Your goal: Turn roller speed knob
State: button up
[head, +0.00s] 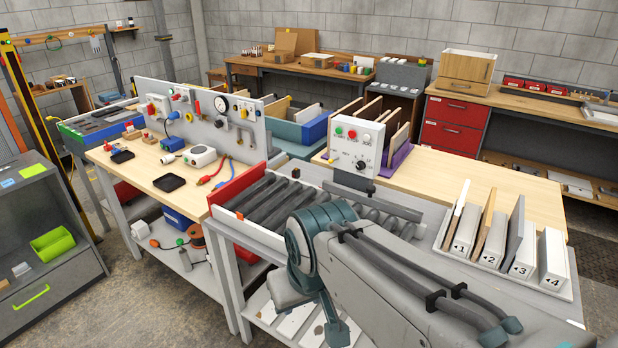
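The control box (352,145) is a light grey panel on a post at the back edge of the roller conveyor (340,205). A green, a red and a white button sit along its top. The black roller speed knob (361,164) is low on its face, with small markings around it. Its exact pointer setting is too small to read. My grey and teal arm crosses the front of the conveyor, below and apart from the box. No gripper fingers can be made out, and nothing touches the knob.
A tray (452,250) of boards in numbered slots stands right of the arm. A wooden bench top (500,195) lies behind it. A bench with a gauge panel (195,108) stands left, holding a white device (200,156) and cables. A red board (238,185) edges the conveyor's left end.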

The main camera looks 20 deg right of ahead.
aim_at(360, 165)
jog(key=u, duration=0.7)
jog(key=i, duration=1.1)
jog(key=z, duration=0.85)
jog(key=i, duration=0.6)
jog(key=z, duration=0.7)
